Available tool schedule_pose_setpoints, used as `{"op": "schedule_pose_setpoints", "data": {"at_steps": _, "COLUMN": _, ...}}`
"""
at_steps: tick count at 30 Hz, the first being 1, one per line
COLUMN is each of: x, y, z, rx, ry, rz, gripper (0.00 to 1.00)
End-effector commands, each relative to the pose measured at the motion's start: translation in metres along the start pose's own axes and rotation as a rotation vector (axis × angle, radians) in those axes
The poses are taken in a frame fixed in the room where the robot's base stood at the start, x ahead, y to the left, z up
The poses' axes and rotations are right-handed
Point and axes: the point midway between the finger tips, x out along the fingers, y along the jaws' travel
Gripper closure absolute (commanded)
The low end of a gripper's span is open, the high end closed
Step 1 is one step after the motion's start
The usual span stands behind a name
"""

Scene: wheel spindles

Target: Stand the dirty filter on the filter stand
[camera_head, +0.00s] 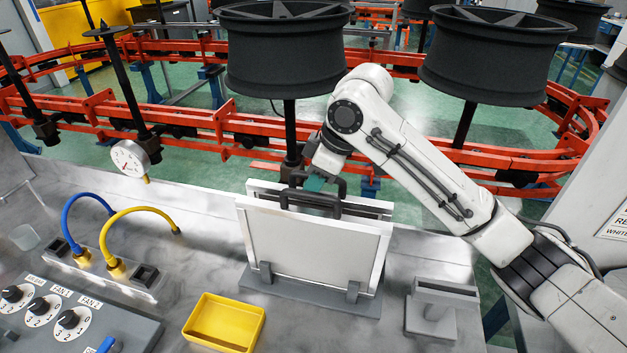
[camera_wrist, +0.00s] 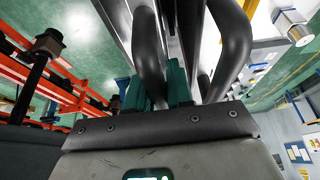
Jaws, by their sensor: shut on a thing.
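My gripper (camera_head: 316,183) is at the top of two upright, framed white panels, at the dark handles. The front panel (camera_head: 312,245) stands in the clips of the grey filter stand (camera_head: 300,297). The rear panel (camera_head: 262,187) is close behind it, its lower part hidden. I cannot tell which panel is the dirty filter.
A yellow tray (camera_head: 224,322) lies in front of the stand, and a grey slotted block (camera_head: 440,305) is to its right. Blue and yellow hoses (camera_head: 140,210), a gauge (camera_head: 130,160) and a knob panel (camera_head: 65,315) are at left. Orange rails with black wheels (camera_head: 290,50) run behind.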

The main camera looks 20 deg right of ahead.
Motion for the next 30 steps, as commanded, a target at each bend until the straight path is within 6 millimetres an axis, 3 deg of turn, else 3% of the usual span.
{"op": "schedule_pose_setpoints", "data": {"at_steps": 8, "x": 0.001, "y": 0.0, "z": 0.0, "rx": -0.001, "ry": 0.002, "rz": 0.001, "gripper": 1.0}}
{"op": "schedule_pose_setpoints", "data": {"at_steps": 9, "x": 0.002, "y": 0.0, "z": 0.001, "rx": 0.0, "ry": 0.0, "rz": -0.001, "gripper": 0.78}}
{"op": "schedule_pose_setpoints", "data": {"at_steps": 17, "x": 0.002, "y": 0.0, "z": 0.001, "rx": 0.0, "ry": 0.0, "rz": 0.0, "gripper": 0.53}}
{"op": "schedule_pose_setpoints", "data": {"at_steps": 25, "x": 0.0, "y": 0.0, "z": 0.0, "rx": -0.001, "ry": 0.0, "rz": 0.001, "gripper": 0.53}}
{"op": "schedule_pose_setpoints", "data": {"at_steps": 30, "x": -0.016, "y": 0.0, "z": -0.001, "rx": -0.001, "ry": 0.002, "rz": 0.002, "gripper": 0.53}}
